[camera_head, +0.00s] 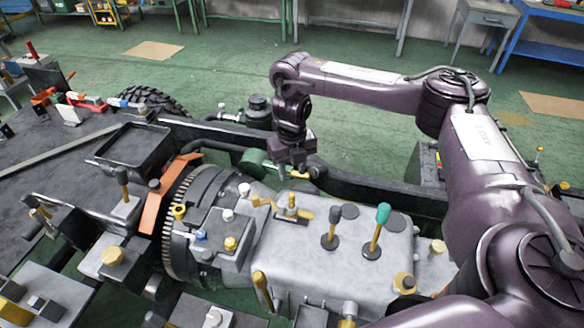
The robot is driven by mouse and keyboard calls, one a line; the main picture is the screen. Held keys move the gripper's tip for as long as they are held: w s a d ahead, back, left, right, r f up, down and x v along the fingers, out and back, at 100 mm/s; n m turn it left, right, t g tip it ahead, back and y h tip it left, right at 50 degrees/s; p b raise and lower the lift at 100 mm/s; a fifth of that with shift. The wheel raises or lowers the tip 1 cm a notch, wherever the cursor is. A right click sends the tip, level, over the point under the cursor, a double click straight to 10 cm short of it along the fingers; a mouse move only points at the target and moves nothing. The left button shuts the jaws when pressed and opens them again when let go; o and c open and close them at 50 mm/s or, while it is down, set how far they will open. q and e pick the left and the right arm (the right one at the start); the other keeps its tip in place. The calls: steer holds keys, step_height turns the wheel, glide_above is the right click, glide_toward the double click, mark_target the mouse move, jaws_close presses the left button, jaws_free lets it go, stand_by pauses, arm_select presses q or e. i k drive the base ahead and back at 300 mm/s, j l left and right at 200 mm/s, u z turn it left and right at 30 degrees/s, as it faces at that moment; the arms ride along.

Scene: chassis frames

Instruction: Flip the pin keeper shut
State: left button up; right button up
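A small brass latch piece (262,203) lies beside an upright brass pin (291,203) on top of the grey gearbox housing (330,265). It looks like the pin keeper, but it is too small to tell its exact position. My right gripper (291,166) points down just behind and above the brass pin, near a green cylinder (252,163). It appears apart from the brass parts. Its fingertips are small and dark, so I cannot tell whether they are open or shut. My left gripper is out of view.
A toothed ring (178,220) and an orange plate (163,195) are to the left. A dark frame rail (375,185) runs behind the housing.

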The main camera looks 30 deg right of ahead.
mark_target(256, 202)
steer(key=k+j, duration=1.2)
steer(key=k, duration=0.1)
